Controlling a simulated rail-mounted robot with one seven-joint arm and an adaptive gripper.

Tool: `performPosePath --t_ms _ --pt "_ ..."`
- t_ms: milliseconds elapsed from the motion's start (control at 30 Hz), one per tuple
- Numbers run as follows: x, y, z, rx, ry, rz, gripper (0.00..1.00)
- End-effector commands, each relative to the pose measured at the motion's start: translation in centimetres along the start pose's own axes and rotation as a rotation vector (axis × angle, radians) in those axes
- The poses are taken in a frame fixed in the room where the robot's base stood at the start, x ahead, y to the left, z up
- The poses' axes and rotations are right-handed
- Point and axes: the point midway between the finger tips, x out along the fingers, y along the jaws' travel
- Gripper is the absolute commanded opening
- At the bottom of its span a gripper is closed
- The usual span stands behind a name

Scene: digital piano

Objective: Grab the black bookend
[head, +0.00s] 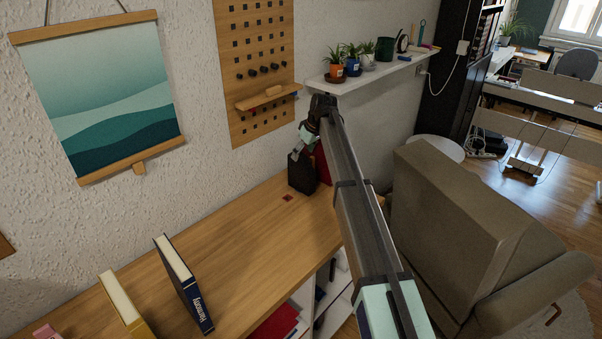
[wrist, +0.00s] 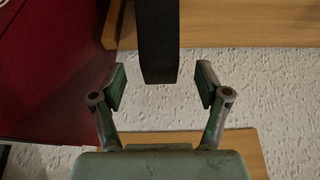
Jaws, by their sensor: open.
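The black bookend (head: 301,174) stands upright on the far right part of the wooden cabinet top, near the wall. In the wrist view it shows as a dark upright slab (wrist: 158,40), its end reaching to between my fingertips. My gripper (wrist: 161,84) is open, one finger on each side of the slab with a gap at both sides. In the head view my gripper (head: 302,146) is just above the bookend, coming from the upper right. My arm partly hides the area right of it.
A dark red object (head: 322,163) stands close right of the bookend; a large red surface (wrist: 50,70) fills the wrist view's left. A blue book (head: 184,285) and a yellow book (head: 123,304) stand on the cabinet top (head: 235,235). A pegboard (head: 250,80) hangs behind.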

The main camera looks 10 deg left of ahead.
Motion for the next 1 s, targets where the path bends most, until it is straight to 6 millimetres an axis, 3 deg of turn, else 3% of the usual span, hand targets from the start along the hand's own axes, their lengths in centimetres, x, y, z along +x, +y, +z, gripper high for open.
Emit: performPosePath --t_ms 200,467,567,700,1000 --pt "2.6 0.0 0.0 0.0 0.0 0.0 0.75" --pt "3.2 0.0 0.1 0.0 0.0 0.0 0.75" --pt "3.2 0.0 0.1 0.0 0.0 0.0 0.47" --pt "3.2 0.0 0.1 0.0 0.0 0.0 0.0" --pt "3.1 0.0 0.0 0.0 0.002 0.001 0.0"
